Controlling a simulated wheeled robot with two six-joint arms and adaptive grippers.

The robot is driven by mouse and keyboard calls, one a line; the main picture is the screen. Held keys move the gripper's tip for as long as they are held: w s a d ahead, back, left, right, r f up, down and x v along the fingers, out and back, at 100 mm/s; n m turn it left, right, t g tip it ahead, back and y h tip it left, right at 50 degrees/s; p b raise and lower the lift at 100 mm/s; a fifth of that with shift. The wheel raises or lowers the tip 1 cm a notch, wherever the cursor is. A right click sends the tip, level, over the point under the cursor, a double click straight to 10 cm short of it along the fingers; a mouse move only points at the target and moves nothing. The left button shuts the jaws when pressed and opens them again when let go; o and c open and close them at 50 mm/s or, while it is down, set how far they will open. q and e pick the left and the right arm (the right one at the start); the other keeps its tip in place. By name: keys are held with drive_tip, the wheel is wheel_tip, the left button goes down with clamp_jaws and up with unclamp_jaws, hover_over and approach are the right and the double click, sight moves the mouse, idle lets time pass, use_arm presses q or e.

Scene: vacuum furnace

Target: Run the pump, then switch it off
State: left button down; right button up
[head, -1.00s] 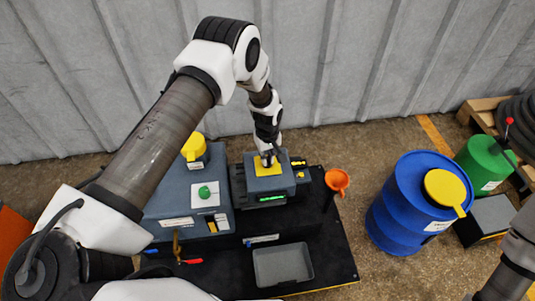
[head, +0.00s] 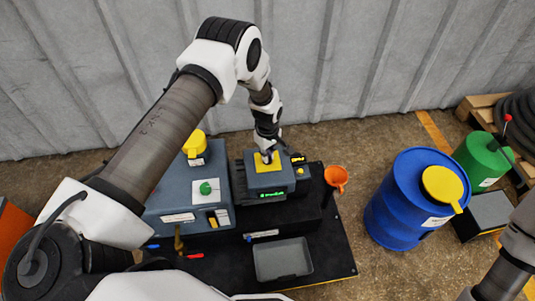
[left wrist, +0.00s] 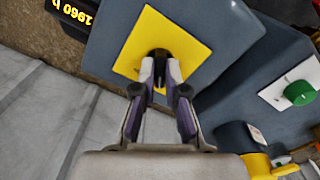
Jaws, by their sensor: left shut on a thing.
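The pump's grey control box (head: 270,181) has a yellow plate (head: 263,167) on top and a lit green display (head: 271,194) on its front. In the left wrist view a dark switch knob (left wrist: 158,55) stands in the middle of the yellow plate (left wrist: 178,42). My left gripper (head: 267,155) reaches down onto the plate from above. In the left wrist view its fingertips (left wrist: 160,75) are shut on the knob, hiding part of it. My right gripper is outside the picture; only part of that arm shows at the right edge.
A blue-grey housing with a green knob (head: 206,188) and a yellow cap (head: 194,145) stands left of the control box. A grey tray (head: 283,260) lies in front. An orange funnel (head: 337,178) and a blue drum (head: 415,205) stand to the right. A corrugated wall is behind.

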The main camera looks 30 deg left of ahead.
use_arm(q)
drive_tip(key=c, duration=1.2)
unclamp_jaws()
wheel_tip(320, 180, up, 12)
drive_tip(key=shift+f, duration=0.1)
